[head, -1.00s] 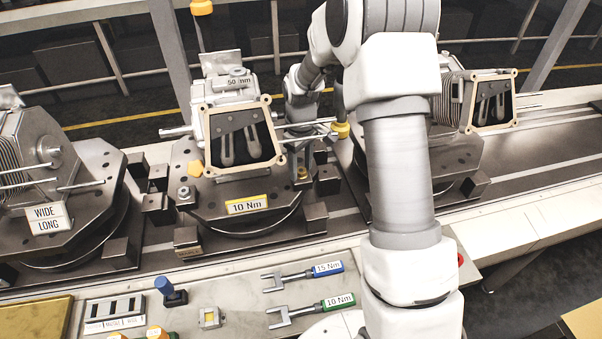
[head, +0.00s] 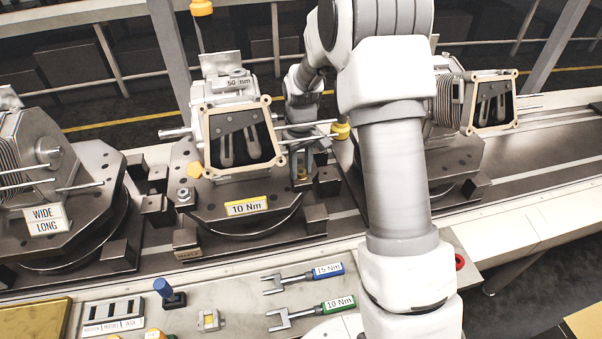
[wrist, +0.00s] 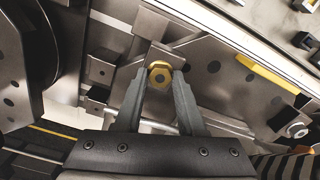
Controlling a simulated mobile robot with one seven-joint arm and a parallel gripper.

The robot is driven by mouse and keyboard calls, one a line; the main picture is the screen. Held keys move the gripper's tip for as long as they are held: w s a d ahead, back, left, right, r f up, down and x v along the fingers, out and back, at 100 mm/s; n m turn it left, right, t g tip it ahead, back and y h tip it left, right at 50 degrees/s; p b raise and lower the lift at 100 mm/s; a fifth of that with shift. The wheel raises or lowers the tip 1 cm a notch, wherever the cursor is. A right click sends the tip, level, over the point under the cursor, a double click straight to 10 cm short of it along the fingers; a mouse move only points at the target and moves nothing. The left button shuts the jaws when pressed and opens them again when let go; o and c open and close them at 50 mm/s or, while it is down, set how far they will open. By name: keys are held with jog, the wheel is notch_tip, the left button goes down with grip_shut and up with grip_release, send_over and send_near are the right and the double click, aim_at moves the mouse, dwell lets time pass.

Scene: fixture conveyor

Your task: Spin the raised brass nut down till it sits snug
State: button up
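The brass nut (wrist: 160,74) is a hexagon with a dark centre, lying between my fingertips in the wrist view. In the head view a small brass piece (head: 302,173) shows at the right side of the middle fixture plate (head: 240,203), which carries a yellow 10 Nm label (head: 247,205). My gripper (wrist: 160,76) has one grey finger on each side of the nut, close to its flanks. I cannot tell whether the fingers touch it. The stud and the gap beneath the nut are not clear. My wrist partly hides this area in the head view.
A cream-framed housing (head: 244,136) with projecting rods stands beside the nut. A silver nut (head: 184,196) sits at the plate's left. Two open-ended wrenches, 15 Nm blue (head: 328,269) and 10 Nm green (head: 338,302), lie on the front bench. Other fixtures flank the plate.

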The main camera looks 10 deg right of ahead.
grip_shut()
jog(key=m, duration=1)
jog(key=o, duration=0.7)
grip_release()
jog(key=shift+c, duration=0.2)
